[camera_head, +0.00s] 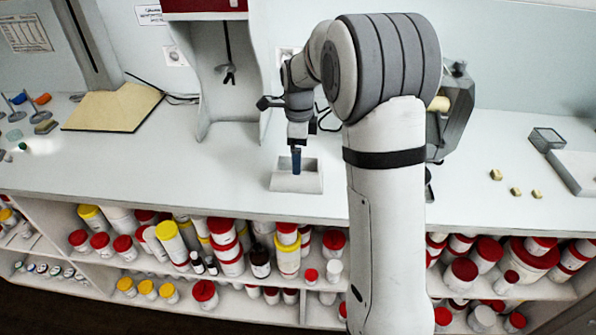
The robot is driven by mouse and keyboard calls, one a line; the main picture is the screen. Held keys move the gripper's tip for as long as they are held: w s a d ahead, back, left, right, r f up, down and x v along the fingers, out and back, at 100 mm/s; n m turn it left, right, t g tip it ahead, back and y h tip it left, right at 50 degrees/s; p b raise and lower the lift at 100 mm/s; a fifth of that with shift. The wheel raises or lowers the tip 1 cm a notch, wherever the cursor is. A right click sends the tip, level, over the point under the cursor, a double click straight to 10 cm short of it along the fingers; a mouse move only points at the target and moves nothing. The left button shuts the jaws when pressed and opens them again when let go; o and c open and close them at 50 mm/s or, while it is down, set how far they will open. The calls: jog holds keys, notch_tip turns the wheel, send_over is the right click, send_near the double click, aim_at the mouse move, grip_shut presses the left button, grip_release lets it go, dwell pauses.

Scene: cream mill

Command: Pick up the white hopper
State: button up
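A small white open-topped box (283,182), which looks like the white hopper, sits on the white counter near its front edge, left of my arm. My gripper (296,160) points straight down over it, with its blue fingertips at or inside the box's opening. The fingers overlap the far part of the box in this view. I cannot tell whether they touch a wall of the box or how far apart they are.
The counter (240,165) is clear left of the box. A tan board (112,108) lies at the left. A white stand with a red top (205,8) is behind. Shelves below hold many jars.

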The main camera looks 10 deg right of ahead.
jog(key=f, duration=0.3)
jog(key=f+p, duration=0.1)
jog(key=f, duration=0.3)
jog(key=shift+a+f, duration=0.2)
jog(key=shift+f, duration=0.1)
jog(key=shift+c, duration=0.4)
jog(key=c, duration=1)
